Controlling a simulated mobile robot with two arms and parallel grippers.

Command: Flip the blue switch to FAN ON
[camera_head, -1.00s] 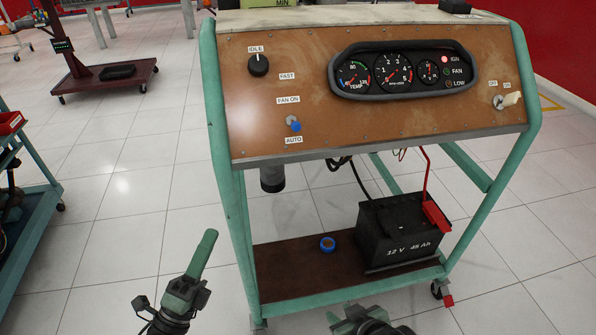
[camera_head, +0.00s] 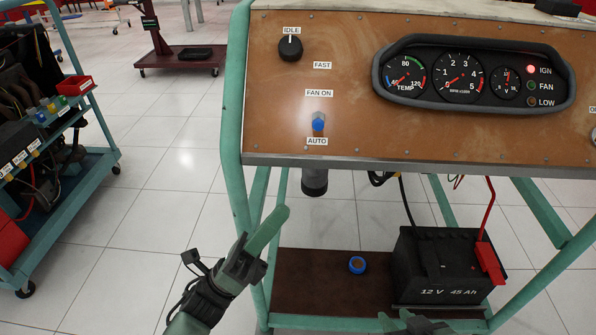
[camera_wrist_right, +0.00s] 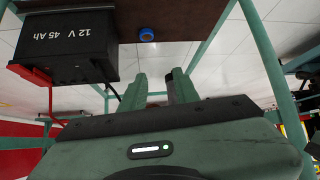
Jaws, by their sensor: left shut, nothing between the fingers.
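The blue switch (camera_head: 318,124) is on the brown panel (camera_head: 350,100) in the head view, between the FAN ON label (camera_head: 320,93) above and the AUTO label (camera_head: 317,141) below. Its blue tip points down toward AUTO. My left gripper (camera_head: 282,213) is shut and empty, below the panel and to the left of the switch, apart from it. My right gripper (camera_wrist_right: 156,82) shows in the right wrist view with its two fingers apart and nothing between them. In the head view only a bit of it shows at the bottom edge.
The IDLE knob (camera_head: 290,47) sits above the switch. The gauge cluster (camera_head: 470,80) is to the right, with the IGN light red. The battery (camera_head: 440,265) and a blue ring (camera_head: 357,265) are on the lower shelf. A teal cart (camera_head: 75,190) stands at left.

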